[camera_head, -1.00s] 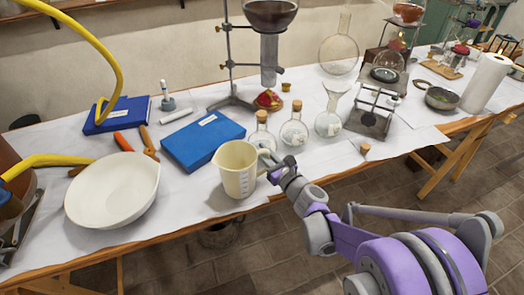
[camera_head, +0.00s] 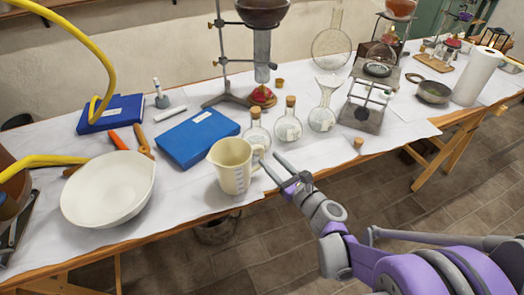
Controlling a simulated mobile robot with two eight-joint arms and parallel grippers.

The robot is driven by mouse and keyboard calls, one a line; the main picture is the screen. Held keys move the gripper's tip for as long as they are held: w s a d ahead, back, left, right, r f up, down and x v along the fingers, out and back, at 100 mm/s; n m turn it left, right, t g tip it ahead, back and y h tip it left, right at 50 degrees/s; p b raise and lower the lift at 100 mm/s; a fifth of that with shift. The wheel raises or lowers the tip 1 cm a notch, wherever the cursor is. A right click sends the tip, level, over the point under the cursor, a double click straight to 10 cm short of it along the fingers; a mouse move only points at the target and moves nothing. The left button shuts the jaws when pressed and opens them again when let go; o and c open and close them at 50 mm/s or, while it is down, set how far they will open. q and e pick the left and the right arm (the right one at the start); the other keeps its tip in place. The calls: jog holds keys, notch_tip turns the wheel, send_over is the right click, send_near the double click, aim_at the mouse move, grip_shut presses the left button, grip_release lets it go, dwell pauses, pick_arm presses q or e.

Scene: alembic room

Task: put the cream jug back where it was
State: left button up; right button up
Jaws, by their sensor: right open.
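The cream jug (camera_head: 230,168) stands upright on the white-covered table near its front edge, with its handle toward the right. My right gripper (camera_head: 270,171) is just right of the jug's handle, with its two fingers spread apart and nothing between them. The fingertips are close to the handle; I cannot tell whether they touch it. My left gripper is not in view.
A white bowl (camera_head: 108,189) stands left of the jug. A blue book (camera_head: 197,137) lies behind it. Corked flasks (camera_head: 257,135) stand close behind the gripper. A small cork (camera_head: 359,142) lies to the right. Some cloth between the cork and the jug is bare.

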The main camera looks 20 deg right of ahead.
jog(key=s+a+f+n+g+y, duration=0.1)
jog(key=s+a+f+n+g, duration=0.35)
jog(key=n, duration=0.45)
jog(key=s+a+f+n+g+y, duration=0.1)
jog(key=s+a+n+g, duration=0.2)
jog(key=s+a+n, duration=0.4)
jog(key=s+d+f+n+g+h, duration=0.2)
jog(key=s+n+h, duration=0.1)
jog(key=s+n, duration=0.4)
jog(key=s+d+f+n+g+h, duration=0.2)
jog(key=s+n, duration=0.4)
jog(key=n, duration=0.4)
jog(key=shift+s+d+f+g+h, duration=0.4)
jog(key=shift+d+g+h, duration=0.1)
jog(key=shift+d+g, duration=0.3)
